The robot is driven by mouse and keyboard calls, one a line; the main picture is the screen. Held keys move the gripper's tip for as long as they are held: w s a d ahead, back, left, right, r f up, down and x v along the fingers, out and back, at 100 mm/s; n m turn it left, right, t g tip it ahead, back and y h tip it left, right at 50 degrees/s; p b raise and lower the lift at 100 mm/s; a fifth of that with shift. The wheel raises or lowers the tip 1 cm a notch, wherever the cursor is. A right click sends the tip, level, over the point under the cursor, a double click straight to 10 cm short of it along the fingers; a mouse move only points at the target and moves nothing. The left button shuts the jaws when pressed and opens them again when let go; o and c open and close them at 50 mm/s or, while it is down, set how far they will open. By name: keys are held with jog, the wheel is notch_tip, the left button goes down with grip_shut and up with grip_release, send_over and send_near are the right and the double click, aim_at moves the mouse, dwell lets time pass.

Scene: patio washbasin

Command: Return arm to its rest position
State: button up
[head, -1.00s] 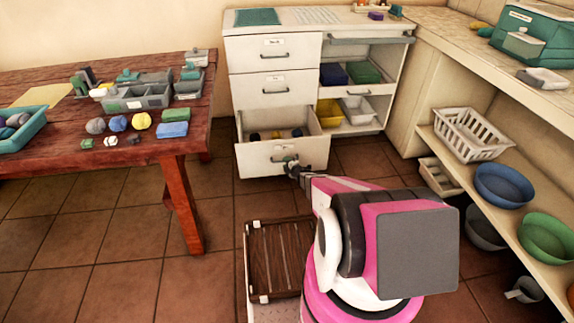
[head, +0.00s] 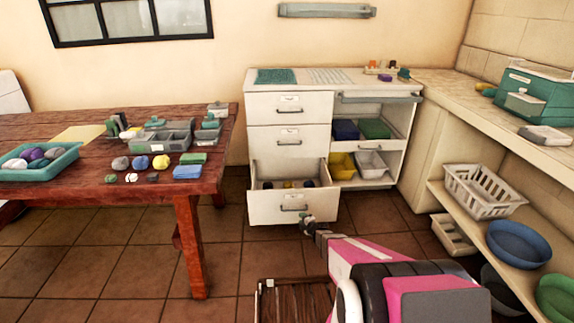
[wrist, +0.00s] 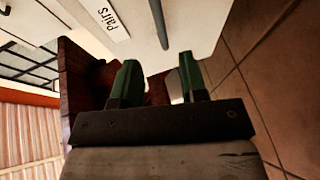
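My gripper (head: 306,224) is just in front of and slightly below the bottom drawer's handle (head: 294,209). In the wrist view its two green fingers (wrist: 159,62) are apart with nothing held between them. The bottom drawer (head: 265,208) of the white cabinet stands pulled out, with several small items inside. In the wrist view a white front with a label reading "Pairs" (wrist: 107,16) and a dark handle (wrist: 158,22) lie beyond the fingertips. The handle appears clear of the fingers. My pink and white arm reaches forward from the bottom right of the head view.
A red wooden table (head: 100,204) with stones, sponges and a teal tray (head: 66,166) stands left. A shelf unit on the right holds a white basket (head: 484,190) and bowls. A slatted wooden rack (head: 290,303) lies on the floor near my arm. Tiled floor between is open.

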jog(key=s+d+r+m+g+h, duration=0.35)
jog(key=s+r+m, duration=0.2)
jog(key=r, duration=0.25)
jog(key=s+d+r+m+g+h, duration=0.2)
jog(key=s+d+r+m+h, duration=0.15)
jog(key=r+m, duration=0.45)
jog(key=s+a+r+m+g, duration=0.1)
jog(key=s+r+m+g, duration=0.1)
jog(key=s+r, duration=0.3)
jog(key=s+a+r+m+g, duration=0.2)
jog(key=s+r+m+g, duration=0.1)
jog(key=s, duration=0.8)
jog(key=s+a+r+m+g, duration=0.2)
jog(key=s+r+m+g, duration=0.1)
jog(key=s+r, duration=0.4)
jog(key=shift+s+r+g+y, duration=0.15)
jog(key=shift+s+g+y, duration=0.35)
jog(key=shift+s, duration=0.5)
